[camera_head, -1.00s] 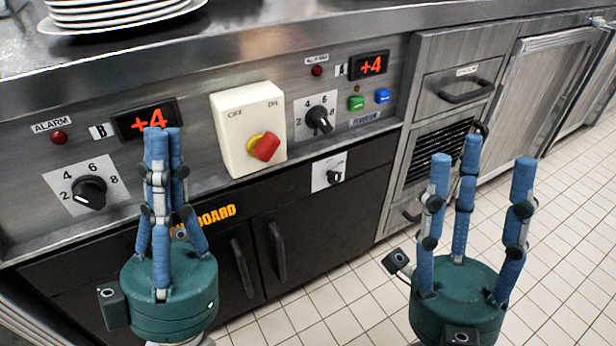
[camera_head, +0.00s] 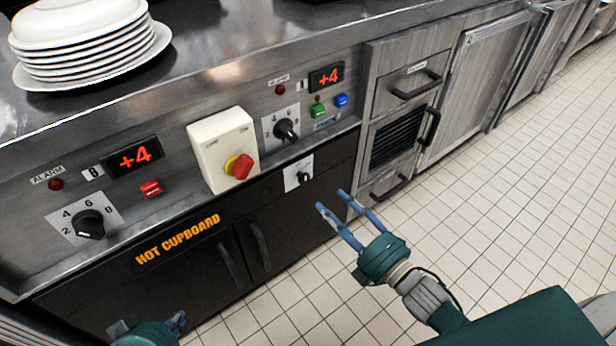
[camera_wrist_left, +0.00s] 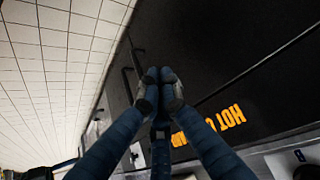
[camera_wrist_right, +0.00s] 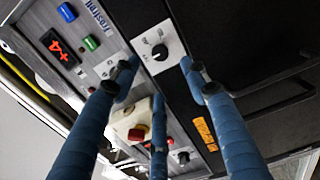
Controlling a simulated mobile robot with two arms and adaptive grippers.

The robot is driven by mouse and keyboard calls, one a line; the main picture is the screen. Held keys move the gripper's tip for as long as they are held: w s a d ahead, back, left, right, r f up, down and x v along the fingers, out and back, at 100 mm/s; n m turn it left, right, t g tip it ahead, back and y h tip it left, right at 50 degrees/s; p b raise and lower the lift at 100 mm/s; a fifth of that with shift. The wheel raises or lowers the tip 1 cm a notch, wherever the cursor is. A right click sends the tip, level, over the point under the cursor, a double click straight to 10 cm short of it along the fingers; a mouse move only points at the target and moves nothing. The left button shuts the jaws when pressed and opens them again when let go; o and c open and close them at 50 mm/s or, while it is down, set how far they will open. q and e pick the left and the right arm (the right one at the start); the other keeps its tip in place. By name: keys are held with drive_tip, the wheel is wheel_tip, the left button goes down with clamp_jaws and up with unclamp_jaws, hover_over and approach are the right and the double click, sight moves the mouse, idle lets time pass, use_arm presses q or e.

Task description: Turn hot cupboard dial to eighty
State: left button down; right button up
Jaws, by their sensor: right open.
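The hot cupboard (camera_head: 132,287) has a black front with orange lettering. A small black dial (camera_head: 304,177) sits on a white plate at its upper right. My right gripper (camera_head: 331,200) is open and empty, its fingers pointing at the cupboard just below and right of that dial. In the right wrist view the dial (camera_wrist_right: 158,52) shows between the spread fingers, apart from them; its markings are too small to read. My left gripper (camera_head: 179,320) is low at the bottom left, partly out of frame. In the left wrist view its fingertips (camera_wrist_left: 160,76) are together, with nothing between them.
A white switch box with a red and yellow knob (camera_head: 239,166) stands out from the steel panel. Two larger black dials (camera_head: 89,224) (camera_head: 286,130) are on the panel. Stacked plates (camera_head: 92,75) stand on the counter. The tiled floor at right is clear.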

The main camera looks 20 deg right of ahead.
sight(305, 181)
drive_tip(key=b+x, duration=0.2)
drive_tip(key=x, duration=0.8)
drive_tip(key=shift+w+f, duration=0.1)
drive_tip(key=shift+w+a, duration=0.15)
drive_tip(key=shift+w, duration=0.05)
use_arm(q)
drive_tip(key=w+d+r+t+h, duration=0.1)
drive_tip(key=w+d+r+t, duration=0.2)
drive_tip(key=w+r+t, duration=0.2)
drive_tip(key=w+r, duration=0.3)
drive_tip(key=shift+w+d+r+t+h, duration=0.15)
drive_tip(key=shift+w+r+t+h, duration=0.1)
drive_tip(key=shift+w+t+h, duration=0.1)
use_arm(e)
drive_tip(key=shift+c, duration=0.6)
use_arm(q)
drive_tip(key=shift+f, duration=0.1)
use_arm(e)
clamp_jaws()
